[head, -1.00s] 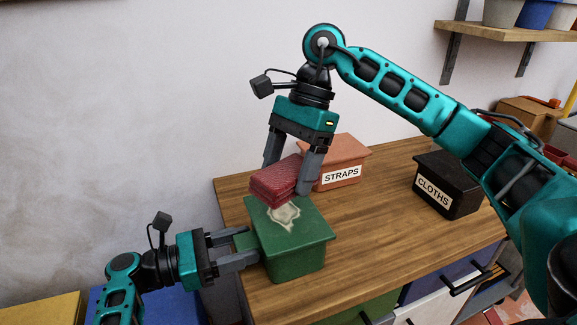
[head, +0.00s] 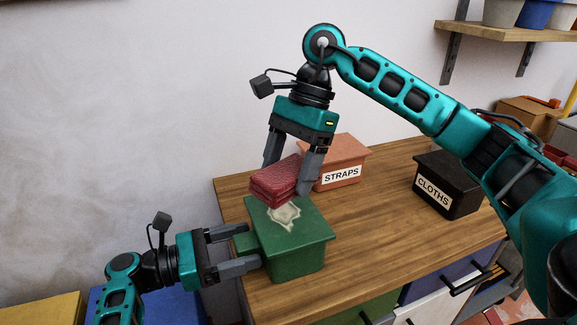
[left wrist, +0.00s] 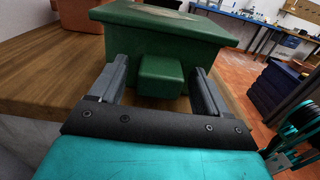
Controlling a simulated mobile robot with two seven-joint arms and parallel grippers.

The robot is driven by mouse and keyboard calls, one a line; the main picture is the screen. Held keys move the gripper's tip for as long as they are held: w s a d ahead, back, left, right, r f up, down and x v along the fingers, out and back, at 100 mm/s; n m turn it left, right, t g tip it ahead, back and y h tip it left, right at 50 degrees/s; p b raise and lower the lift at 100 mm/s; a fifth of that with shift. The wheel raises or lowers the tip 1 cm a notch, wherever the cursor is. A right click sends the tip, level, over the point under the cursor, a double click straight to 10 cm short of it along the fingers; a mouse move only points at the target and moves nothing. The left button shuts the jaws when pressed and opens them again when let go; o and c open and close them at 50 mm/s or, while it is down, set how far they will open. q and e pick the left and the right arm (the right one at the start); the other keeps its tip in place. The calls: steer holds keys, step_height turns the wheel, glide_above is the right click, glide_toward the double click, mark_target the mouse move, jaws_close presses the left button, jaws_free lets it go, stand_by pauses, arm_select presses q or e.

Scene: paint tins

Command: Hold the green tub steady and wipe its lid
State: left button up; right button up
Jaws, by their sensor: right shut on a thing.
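The green tub (head: 298,258) stands on the wooden worktop near its left end, with a pale blotch (head: 286,216) on its lid. My left gripper (head: 254,246) is open, its fingers on either side of a green block that juts from the tub. In the left wrist view, gaps show between the block (left wrist: 161,77) and both fingers (left wrist: 160,85). My right gripper (head: 287,182) points down and is shut on a folded red cloth (head: 274,181). The cloth is at the lid's back edge; I cannot tell whether it touches the lid.
An orange tub labelled STRAPS (head: 342,165) stands behind the green tub. A black bin labelled CLOTHS (head: 448,187) stands to the right. The worktop (head: 385,215) between them and the green tub is clear. A shelf (head: 500,32) holds pots at upper right.

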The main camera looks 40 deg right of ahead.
arm_select(q)
steer(key=shift+a, duration=0.15)
arm_select(e)
steer(key=shift+r, duration=0.1)
steer(key=shift+r+p, duration=0.35)
steer(key=shift+p, duration=0.15)
arm_select(q)
steer(key=shift+v, duration=0.8)
steer(key=shift+x, duration=0.95)
steer(key=c, duration=1.4)
steer(key=shift+f, duration=0.1)
